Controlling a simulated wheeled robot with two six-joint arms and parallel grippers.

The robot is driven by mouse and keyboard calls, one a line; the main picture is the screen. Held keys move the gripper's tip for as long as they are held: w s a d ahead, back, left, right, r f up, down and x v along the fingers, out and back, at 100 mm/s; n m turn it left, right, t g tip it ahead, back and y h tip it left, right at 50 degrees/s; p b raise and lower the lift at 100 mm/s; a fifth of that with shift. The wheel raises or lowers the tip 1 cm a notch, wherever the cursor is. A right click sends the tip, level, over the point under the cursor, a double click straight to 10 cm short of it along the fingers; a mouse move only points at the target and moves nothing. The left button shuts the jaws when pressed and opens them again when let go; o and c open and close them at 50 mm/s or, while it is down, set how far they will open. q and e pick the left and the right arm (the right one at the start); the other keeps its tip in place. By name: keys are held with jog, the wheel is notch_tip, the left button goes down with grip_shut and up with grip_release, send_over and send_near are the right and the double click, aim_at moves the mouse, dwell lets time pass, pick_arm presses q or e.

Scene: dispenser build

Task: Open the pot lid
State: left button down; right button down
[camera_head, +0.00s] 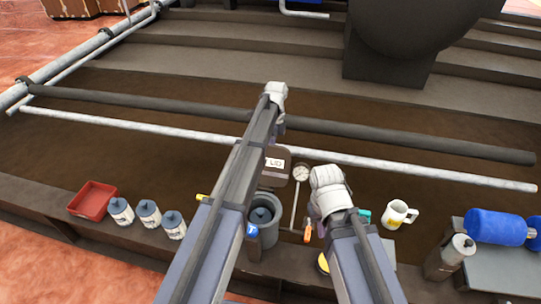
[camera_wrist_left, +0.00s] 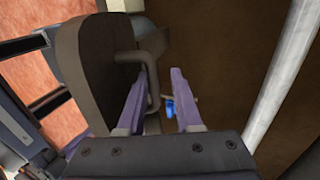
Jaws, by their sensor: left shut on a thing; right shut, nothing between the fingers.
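The dark lid (camera_head: 277,172), with a white "LID" label, shows behind the grey pot (camera_head: 270,238), partly covered by my left arm. I cannot tell whether lid and pot touch. A dark, capped thing shows inside the pot.
A red tray (camera_head: 92,199) and several white jars (camera_head: 148,214) stand left of the pot. A round gauge (camera_head: 301,173) stands between the lid and my right wrist. A white mug (camera_head: 397,216), a grey bottle (camera_head: 450,258) and a blue cylinder (camera_head: 495,226) are at right. Long pipes run behind.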

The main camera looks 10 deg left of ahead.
pick_arm(q)
jog(key=shift+w+f, duration=0.2)
jog(key=shift+w, duration=0.65)
jog(key=c, duration=0.9)
grip_release()
jog(key=shift+f, duration=0.1)
jog(key=shift+s, duration=0.1)
jog(key=p+v, duration=0.7)
jog(key=shift+s+r+p, duration=0.1)
jog(key=shift+r+p, duration=0.25)
jog(key=shift+r, duration=0.05)
jog(key=shift+r, duration=0.1)
